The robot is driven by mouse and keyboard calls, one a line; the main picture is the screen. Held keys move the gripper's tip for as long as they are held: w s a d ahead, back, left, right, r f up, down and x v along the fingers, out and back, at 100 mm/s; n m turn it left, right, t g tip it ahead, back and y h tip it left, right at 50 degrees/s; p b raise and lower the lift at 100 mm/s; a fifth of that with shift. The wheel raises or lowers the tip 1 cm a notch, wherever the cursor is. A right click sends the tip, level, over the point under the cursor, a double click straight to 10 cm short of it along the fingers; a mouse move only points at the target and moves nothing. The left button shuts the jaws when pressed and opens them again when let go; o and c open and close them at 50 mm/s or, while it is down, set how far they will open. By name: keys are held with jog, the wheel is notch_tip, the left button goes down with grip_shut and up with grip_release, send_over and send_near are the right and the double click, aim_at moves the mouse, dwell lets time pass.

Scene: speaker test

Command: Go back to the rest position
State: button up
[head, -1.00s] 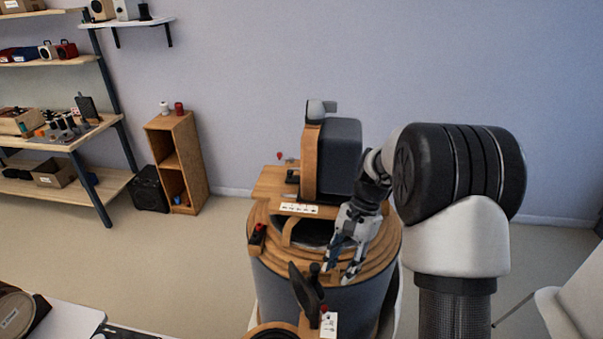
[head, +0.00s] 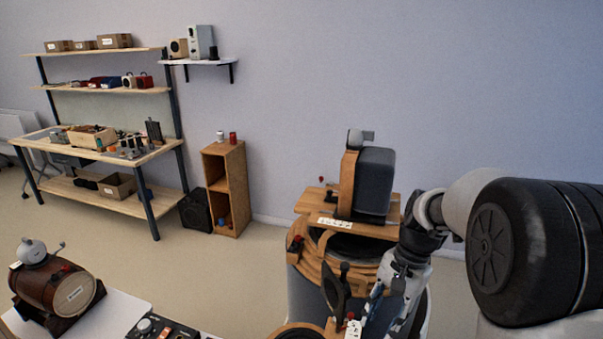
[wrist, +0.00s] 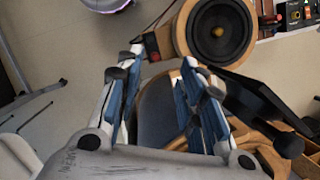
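My gripper (head: 388,300) hangs in front of the right side of a round grey stand with a wooden ring top (head: 322,262). In the wrist view my gripper (wrist: 160,78) has its two blue-padded fingers apart, with nothing held between them. The stand's curved grey side shows behind the gap. I cannot tell how close the fingers are to the stand. My black and white arm fills the right of the head view and hides part of the stand.
A dark grey speaker box (head: 375,182) stands on the stand's back. A black lever (wrist: 262,108) and a speaker cone (wrist: 218,30) lie near my fingers. A barrel-shaped device (head: 55,290) sits at lower left. A workbench (head: 150,155) and wooden cabinet (head: 240,190) stand behind open floor.

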jog(key=s+a+r+n+t+h+b, duration=0.2)
jog(key=s+r+n+t, duration=0.15)
jog(key=s+r, duration=0.45)
jog(key=s+f+n+t+b, duration=0.2)
jog(key=s+n, duration=0.3)
jog(key=s, duration=0.9)
jog(key=shift+a+t+h+b, duration=0.3)
jog(key=shift+t+h+b, duration=0.15)
jog(key=shift+t, duration=0.2)
